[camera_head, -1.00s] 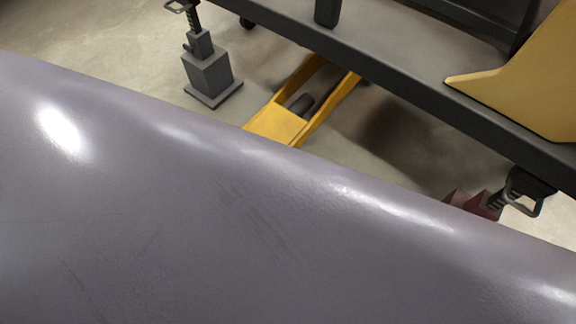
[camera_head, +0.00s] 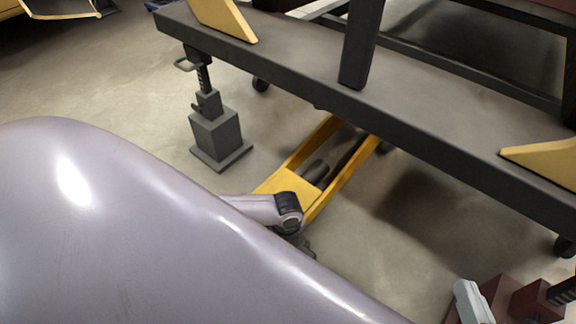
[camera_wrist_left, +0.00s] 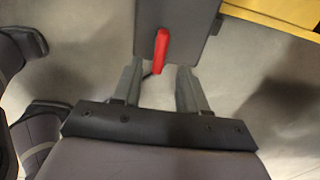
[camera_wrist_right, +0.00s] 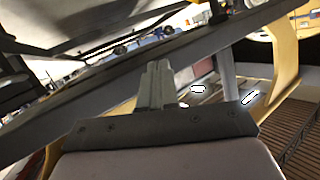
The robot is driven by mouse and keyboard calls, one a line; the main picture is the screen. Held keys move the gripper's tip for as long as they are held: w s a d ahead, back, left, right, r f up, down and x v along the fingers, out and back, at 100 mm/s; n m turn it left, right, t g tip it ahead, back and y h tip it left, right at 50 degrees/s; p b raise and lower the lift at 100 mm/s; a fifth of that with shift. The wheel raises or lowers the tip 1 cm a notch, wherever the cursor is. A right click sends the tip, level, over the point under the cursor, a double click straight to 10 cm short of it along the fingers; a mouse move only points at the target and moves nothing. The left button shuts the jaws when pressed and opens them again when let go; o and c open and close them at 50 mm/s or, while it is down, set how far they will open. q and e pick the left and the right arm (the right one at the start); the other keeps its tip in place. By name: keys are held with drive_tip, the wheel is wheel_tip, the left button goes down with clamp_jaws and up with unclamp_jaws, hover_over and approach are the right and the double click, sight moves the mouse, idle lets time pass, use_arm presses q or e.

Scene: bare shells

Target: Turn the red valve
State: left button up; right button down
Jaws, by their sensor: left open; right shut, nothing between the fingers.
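The red valve handle (camera_wrist_left: 162,50) shows in the left wrist view as a narrow red bar at the edge of a dark grey plate (camera_wrist_left: 178,25). It lies beyond the fingers of my left gripper (camera_wrist_left: 156,78), which is open with its two fingers spread to either side. I cannot tell whether a finger touches it. My right gripper (camera_wrist_right: 155,72) is shut and empty in the right wrist view, with a dark grey beam behind it. The valve is not visible in the head view, where a pale arm link of mine crosses the yellow jack.
A yellow floor jack (camera_head: 335,165) lies under a long dark grey frame (camera_head: 420,125). A grey jack stand (camera_head: 217,135) stands at its left, and a dark red stand (camera_head: 510,300) is at lower right. Open floor (camera_head: 110,75) shows at upper left.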

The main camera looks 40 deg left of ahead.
use_arm(q)
wheel_tip(320, 180, down, 4)
drive_tip(key=shift+f+b, duration=0.1)
drive_tip(key=shift+b, duration=0.95)
drive_tip(key=shift+f+b, duration=0.3)
drive_tip(key=shift+f, duration=0.25)
use_arm(e)
drive_tip(key=shift+s+d+r+n+t, duration=0.1)
drive_tip(key=shift+s+d+n+t, duration=0.05)
drive_tip(key=shift+d+n+t, duration=0.3)
drive_tip(key=shift+s+d+n+t, duration=0.15)
drive_tip(key=shift+d+t, duration=0.1)
drive_tip(key=shift+d, duration=0.25)
use_arm(q)
drive_tip(key=shift+c, duration=0.3)
clamp_jaws()
